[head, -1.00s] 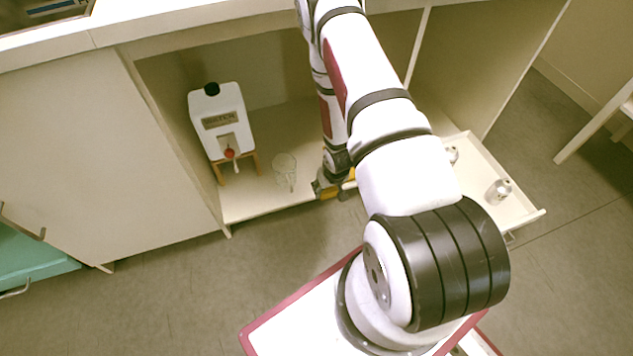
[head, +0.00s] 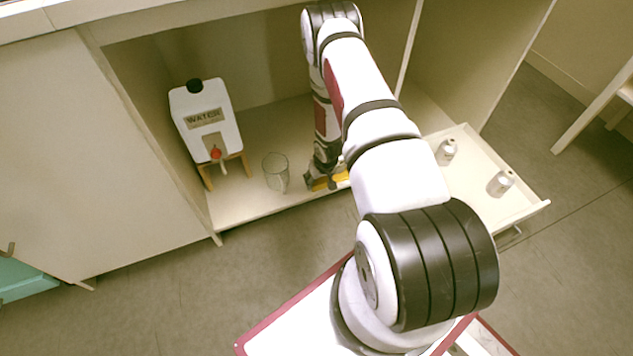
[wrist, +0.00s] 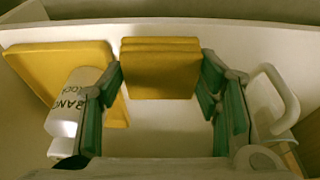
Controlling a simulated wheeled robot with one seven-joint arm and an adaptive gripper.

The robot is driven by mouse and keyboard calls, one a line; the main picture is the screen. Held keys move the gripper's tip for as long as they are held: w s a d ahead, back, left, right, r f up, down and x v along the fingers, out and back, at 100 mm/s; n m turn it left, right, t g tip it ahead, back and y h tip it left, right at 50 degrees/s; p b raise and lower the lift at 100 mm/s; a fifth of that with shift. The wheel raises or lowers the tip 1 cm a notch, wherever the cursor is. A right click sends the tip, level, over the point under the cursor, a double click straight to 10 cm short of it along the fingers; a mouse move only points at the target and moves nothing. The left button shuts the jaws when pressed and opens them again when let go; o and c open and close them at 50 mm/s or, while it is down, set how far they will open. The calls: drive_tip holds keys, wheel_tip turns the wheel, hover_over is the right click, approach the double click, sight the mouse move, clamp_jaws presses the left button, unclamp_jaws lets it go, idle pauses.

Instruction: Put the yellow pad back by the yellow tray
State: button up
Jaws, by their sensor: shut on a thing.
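The yellow pad (wrist: 160,68) is a thick block, folded or stacked in layers, between the green-lined fingers of my gripper (wrist: 163,85) in the wrist view. My gripper is shut on it. The yellow tray (wrist: 62,62) lies to the left of the pad in the wrist view, with a narrow gap between them. A white lettered bottle (wrist: 75,100) covers part of the tray. In the head view my gripper (head: 318,182) is low over the front of the cabinet floor, and my arm hides most of the tray.
A glass mug (head: 276,172) stands just left of my gripper; a pale handle (wrist: 280,98) shows at right in the wrist view. A white water container (head: 207,122) stands on a wooden stand. An open drawer (head: 478,208) at right holds two small metal containers.

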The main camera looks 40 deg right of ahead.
sight(320, 180)
drive_tip(key=w, duration=0.1)
drive_tip(key=w+d+b, duration=0.1)
drive_tip(key=w, duration=0.1)
drive_tip(key=shift+d+f, duration=0.1)
drive_tip(key=shift+f, duration=0.1)
drive_tip(key=shift+s+b+x, duration=0.15)
drive_tip(key=shift+b+x, duration=0.4)
drive_tip(key=shift+x, duration=0.3)
drive_tip(key=shift+s+b+x, duration=0.2)
drive_tip(key=shift+b+x, duration=0.3)
drive_tip(key=shift+x, duration=0.3)
drive_tip(key=shift+f, duration=0.2)
drive_tip(key=o, duration=1.2)
drive_tip(key=shift+o, duration=0.2)
drive_tip(key=shift+r, duration=0.1)
drive_tip(key=p+v, duration=0.5)
drive_tip(key=v, duration=0.7)
drive_tip(key=shift+s, duration=0.1)
